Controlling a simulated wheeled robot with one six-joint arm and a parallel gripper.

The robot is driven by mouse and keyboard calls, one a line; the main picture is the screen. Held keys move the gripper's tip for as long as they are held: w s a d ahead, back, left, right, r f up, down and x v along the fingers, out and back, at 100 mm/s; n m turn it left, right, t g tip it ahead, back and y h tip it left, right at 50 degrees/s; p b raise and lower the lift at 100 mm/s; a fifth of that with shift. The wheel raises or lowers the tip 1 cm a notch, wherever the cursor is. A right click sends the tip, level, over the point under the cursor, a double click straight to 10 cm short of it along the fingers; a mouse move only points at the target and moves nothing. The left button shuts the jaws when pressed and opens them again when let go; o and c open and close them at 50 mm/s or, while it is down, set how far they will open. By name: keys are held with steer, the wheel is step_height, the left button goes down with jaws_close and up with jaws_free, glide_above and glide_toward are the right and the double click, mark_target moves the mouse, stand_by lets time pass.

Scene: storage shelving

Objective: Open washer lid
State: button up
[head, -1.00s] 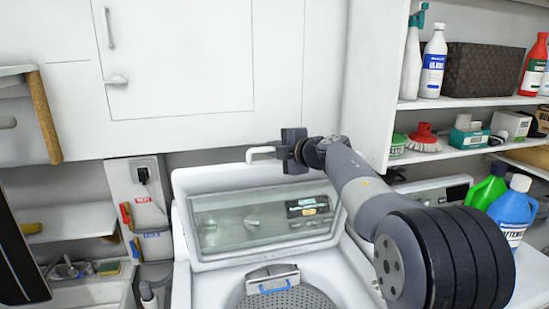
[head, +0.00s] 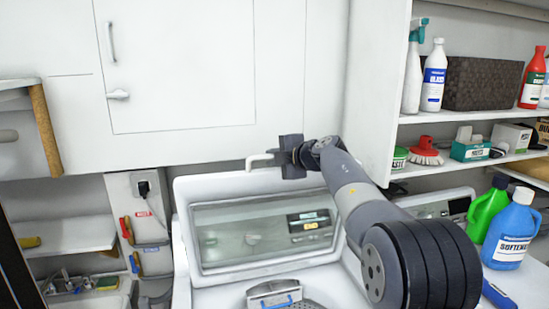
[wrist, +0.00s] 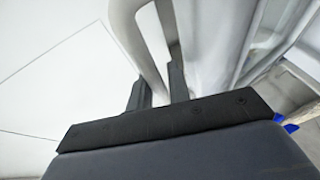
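The washer (head: 205,300) stands at the lower middle of the head view. Its white lid (head: 185,235) is raised and stands nearly upright, and the control panel shows through its clear window. A white bent handle (head: 262,158) is at the lid's top edge; it also shows in the wrist view (wrist: 148,62). My gripper (head: 285,157) is at this handle, level with the lid's top. In the wrist view, the dark fingers of my gripper (wrist: 157,90) lie close on both sides of the handle and appear shut on it. The exact contact is partly hidden.
A white wall cabinet (head: 180,70) is just behind and above the lid. Shelves at the right hold several bottles and a dark basket (head: 482,83). Green (head: 487,210) and blue (head: 512,230) jugs stand at the lower right. A low shelf (head: 70,237) is at the left.

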steer(key=shift+o, duration=0.2)
steer(key=b+v, duration=0.2)
steer(key=v, duration=0.8)
steer(key=shift+s+d, duration=0.15)
steer(key=shift+s, duration=0.15)
steer(key=shift+r, duration=0.15)
steer(key=shift+c, duration=0.4)
